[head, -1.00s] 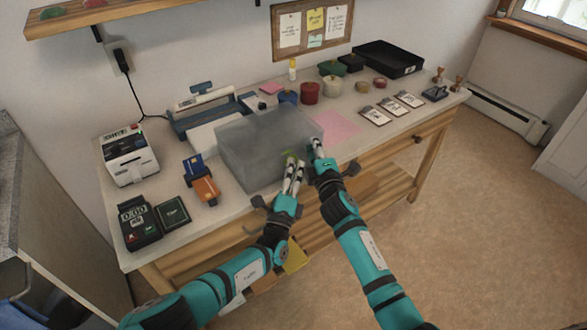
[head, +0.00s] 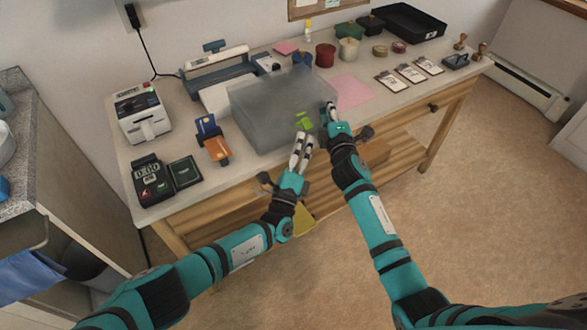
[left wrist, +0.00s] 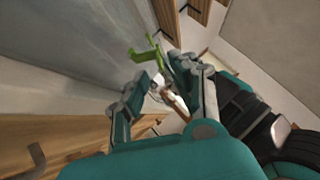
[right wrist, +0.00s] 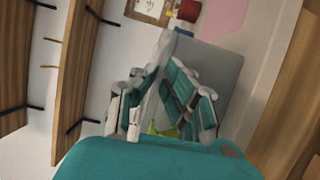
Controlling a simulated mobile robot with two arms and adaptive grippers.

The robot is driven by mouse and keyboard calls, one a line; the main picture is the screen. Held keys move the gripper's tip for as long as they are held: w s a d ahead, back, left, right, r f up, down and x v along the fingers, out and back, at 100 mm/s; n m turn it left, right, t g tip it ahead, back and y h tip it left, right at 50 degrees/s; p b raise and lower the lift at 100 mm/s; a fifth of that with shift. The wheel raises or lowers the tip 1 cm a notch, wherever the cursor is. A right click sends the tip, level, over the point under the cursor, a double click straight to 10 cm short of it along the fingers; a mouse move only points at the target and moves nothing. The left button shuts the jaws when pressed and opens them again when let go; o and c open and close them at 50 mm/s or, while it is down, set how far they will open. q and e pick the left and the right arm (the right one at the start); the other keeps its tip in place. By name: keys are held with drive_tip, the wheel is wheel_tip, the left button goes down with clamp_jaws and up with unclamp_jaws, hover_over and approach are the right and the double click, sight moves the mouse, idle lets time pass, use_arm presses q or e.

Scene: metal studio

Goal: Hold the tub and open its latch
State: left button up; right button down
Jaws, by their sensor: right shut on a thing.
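The tub (head: 262,112) is a translucent grey box with a flat lid, near the table's front edge. Its green latch (head: 303,122) is on the front side and also shows in the left wrist view (left wrist: 147,52), where part of it sticks out from the wall. My right gripper (head: 328,108) is shut on the tub at its front right corner; its fingers also close on the tub in the right wrist view (right wrist: 165,75). My left gripper (head: 303,138) is just below the latch, fingers somewhat apart and empty. Whether a fingertip touches the latch is unclear.
A card reader (head: 152,180), a dark green box (head: 185,171) and a card stand (head: 213,142) are left of the tub. A pink sheet (head: 352,91) lies right of it. Jars and a black tray (head: 409,24) stand behind. The table's front edge lies beneath my arms.

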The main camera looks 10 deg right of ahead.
sight(305, 126)
use_arm(q)
drive_tip(key=v, duration=0.8)
drive_tip(key=shift+s+a+f, duration=0.1)
drive_tip(key=w+a+r+m+g+h, duration=0.2)
drive_tip(key=w+a+m+g+h, duration=0.15)
drive_tip(key=m+g+h, duration=0.2)
drive_tip(key=shift+m+g+y, duration=0.25)
drive_tip(key=shift+g, duration=0.3)
drive_tip(key=x, duration=1.1)
drive_tip(key=shift+s+d+r, duration=0.1)
drive_tip(key=shift+d+r, duration=0.05)
drive_tip(key=shift+r, duration=0.05)
clamp_jaws()
